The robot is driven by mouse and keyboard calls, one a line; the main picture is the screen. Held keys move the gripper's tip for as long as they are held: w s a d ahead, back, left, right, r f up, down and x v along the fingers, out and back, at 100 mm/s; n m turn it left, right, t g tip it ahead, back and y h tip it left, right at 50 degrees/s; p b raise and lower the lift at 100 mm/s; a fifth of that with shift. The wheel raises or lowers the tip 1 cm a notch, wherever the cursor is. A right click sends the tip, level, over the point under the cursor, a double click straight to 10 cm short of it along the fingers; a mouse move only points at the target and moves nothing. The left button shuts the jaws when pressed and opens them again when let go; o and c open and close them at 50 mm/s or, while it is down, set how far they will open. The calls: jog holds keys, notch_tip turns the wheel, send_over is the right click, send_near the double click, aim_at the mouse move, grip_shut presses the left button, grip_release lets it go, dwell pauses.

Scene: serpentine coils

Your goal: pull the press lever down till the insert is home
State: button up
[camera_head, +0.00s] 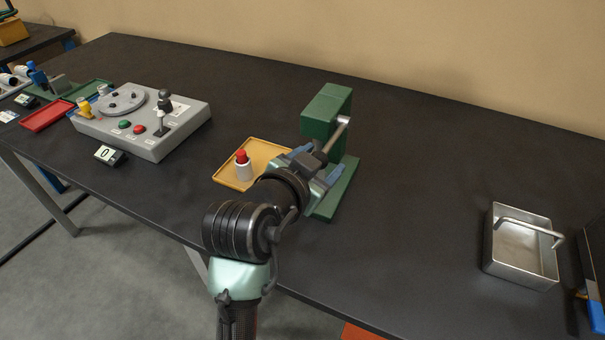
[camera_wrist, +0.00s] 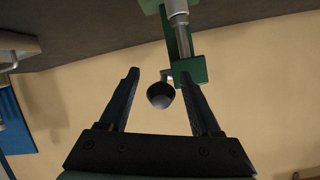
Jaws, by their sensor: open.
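The green press (camera_head: 326,108) stands upright on the dark bench, on a green base plate. Its silver lever (camera_head: 342,128) slopes from the press head down toward my gripper (camera_head: 320,163). The dark round lever knob (camera_wrist: 160,95) shows between the two fingers of my gripper (camera_wrist: 160,77). The jaws are open, with a visible gap on each side of the knob. My gripper and arm hide the lower front of the press, and I cannot make out the insert there.
A yellow tray (camera_head: 228,176) with a red-topped white cylinder (camera_head: 244,168) lies left of the press. A grey control box (camera_head: 150,145) stands farther left. A metal bin (camera_head: 520,280) with a handle is at right. The bench between press and bin is clear.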

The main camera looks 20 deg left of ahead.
jog(key=v, duration=1.1)
jog(key=w+d+r+n+t+p, duration=0.1)
jog(key=w+d+r+t+p, duration=0.2)
jog(key=r, duration=1)
jog(key=w+d+r+n+t+p, duration=0.1)
jog(key=d+r+t+p, duration=0.3)
jog(key=r, duration=0.9)
jog(key=s+d+r+n+t+p, duration=0.1)
jog(key=s+d+r+t, duration=0.2)
jog(key=r, duration=0.6)
jog(key=s+d+r+n+t+p, duration=0.1)
jog(key=s+d+r+t+p, duration=0.1)
jog(key=r, duration=0.8)
jog(key=s+d+t, duration=0.1)
jog(key=s+d, duration=0.1)
jog(key=s, duration=0.1)
jog(key=shift+d+r+t, duration=0.2)
jog(key=shift+d+t, duration=0.15)
jog(key=shift+t, duration=0.05)
